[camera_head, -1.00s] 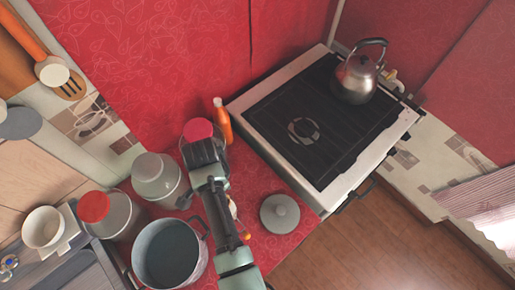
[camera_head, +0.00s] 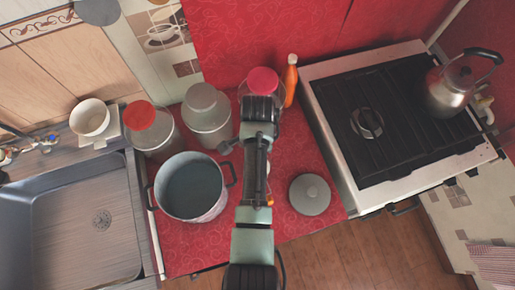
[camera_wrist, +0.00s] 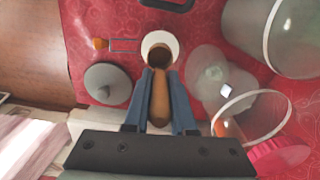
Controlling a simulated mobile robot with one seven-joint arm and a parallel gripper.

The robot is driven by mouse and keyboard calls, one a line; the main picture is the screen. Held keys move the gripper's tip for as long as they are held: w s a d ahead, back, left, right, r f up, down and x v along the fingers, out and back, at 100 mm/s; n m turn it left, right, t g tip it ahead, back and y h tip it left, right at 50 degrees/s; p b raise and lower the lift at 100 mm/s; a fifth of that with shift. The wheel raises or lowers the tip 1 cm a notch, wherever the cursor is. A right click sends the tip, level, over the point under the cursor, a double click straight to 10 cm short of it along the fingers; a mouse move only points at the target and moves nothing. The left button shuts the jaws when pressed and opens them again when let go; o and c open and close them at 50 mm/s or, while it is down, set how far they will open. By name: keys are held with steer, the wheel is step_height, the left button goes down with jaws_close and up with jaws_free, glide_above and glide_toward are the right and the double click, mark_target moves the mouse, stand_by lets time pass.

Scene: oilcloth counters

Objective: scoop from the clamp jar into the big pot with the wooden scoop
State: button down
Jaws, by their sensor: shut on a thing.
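My gripper (camera_wrist: 159,78) is shut on the brown handle of the wooden scoop (camera_wrist: 159,102). The scoop's far end meets a white round cup (camera_wrist: 147,39) with a dark brown inside; I cannot tell whether it rests in it. The clear clamp jar (camera_wrist: 218,112) stands open to the right of the fingers, its red lid (camera_wrist: 282,154) swung aside. In the head view the lid (camera_head: 263,80) shows beyond my gripper (camera_head: 262,112), whose fingertips are hidden. The big pot (camera_head: 192,186) stands open to the left of my arm, dark inside.
Two grey canisters, one plain (camera_head: 207,116) and one red-topped (camera_head: 150,128), stand behind the pot. A grey round lid (camera_head: 309,194) lies right of my arm. An orange bottle (camera_head: 290,82) stands by the stove (camera_head: 395,125), which holds a kettle (camera_head: 452,88). The sink (camera_head: 80,225) is left.

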steer(key=shift+f+b, duration=2.45)
steer(key=shift+f, duration=1.4)
steer(key=shift+r, duration=0.15)
step_height(320, 180, up, 12)
steer(key=p, duration=1.2)
